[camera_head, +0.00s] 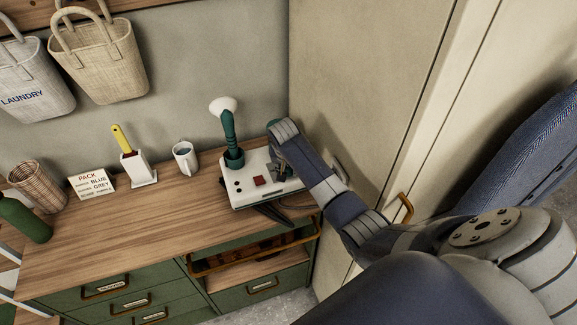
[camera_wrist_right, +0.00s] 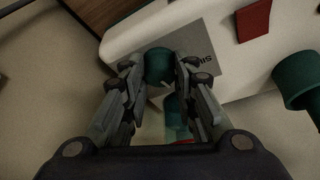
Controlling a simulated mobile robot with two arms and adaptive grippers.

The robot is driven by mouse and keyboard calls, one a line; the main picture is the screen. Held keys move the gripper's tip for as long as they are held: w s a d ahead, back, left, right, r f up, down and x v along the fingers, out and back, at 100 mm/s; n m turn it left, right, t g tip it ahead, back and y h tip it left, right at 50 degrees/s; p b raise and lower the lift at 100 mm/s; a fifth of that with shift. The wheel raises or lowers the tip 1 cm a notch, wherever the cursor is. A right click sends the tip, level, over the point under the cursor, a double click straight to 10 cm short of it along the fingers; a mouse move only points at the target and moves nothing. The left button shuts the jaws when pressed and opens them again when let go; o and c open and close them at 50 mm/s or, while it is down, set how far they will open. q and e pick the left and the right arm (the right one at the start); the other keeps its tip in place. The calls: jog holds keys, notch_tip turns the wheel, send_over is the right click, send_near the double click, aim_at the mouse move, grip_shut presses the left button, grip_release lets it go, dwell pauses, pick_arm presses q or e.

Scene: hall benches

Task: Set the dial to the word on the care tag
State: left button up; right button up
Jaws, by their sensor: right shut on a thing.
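A white box-shaped device (camera_head: 262,192) stands at the right end of the wooden bench, with a red square (camera_head: 259,181) and small dark dots on its face. My right gripper (camera_head: 281,163) reaches over its right side. In the right wrist view my right gripper (camera_wrist_right: 160,75) is shut on a teal knob (camera_wrist_right: 158,62), which I take for the dial. Behind the knob is a grey label (camera_wrist_right: 197,55) with partly hidden letters, seemingly starting "SI". The knob's setting cannot be read. I cannot make out a care tag. My left gripper is not in view.
A teal-handled brush with a white head (camera_head: 223,106) stands in a teal holder on the device. A mug (camera_head: 185,158), a white block with a yellow handle (camera_head: 138,170) and a "PACK" card (camera_head: 92,184) stand leftward. The bench front (camera_head: 150,235) is clear.

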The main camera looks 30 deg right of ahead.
jog(key=shift+a+m+g+h, duration=0.1)
jog(key=shift+m+g+h, duration=0.2)
jog(key=shift+m, duration=0.8)
jog(key=o, duration=1)
jog(key=shift+o, duration=0.2)
jog(key=v, duration=1.2)
jog(key=shift+w, duration=0.15)
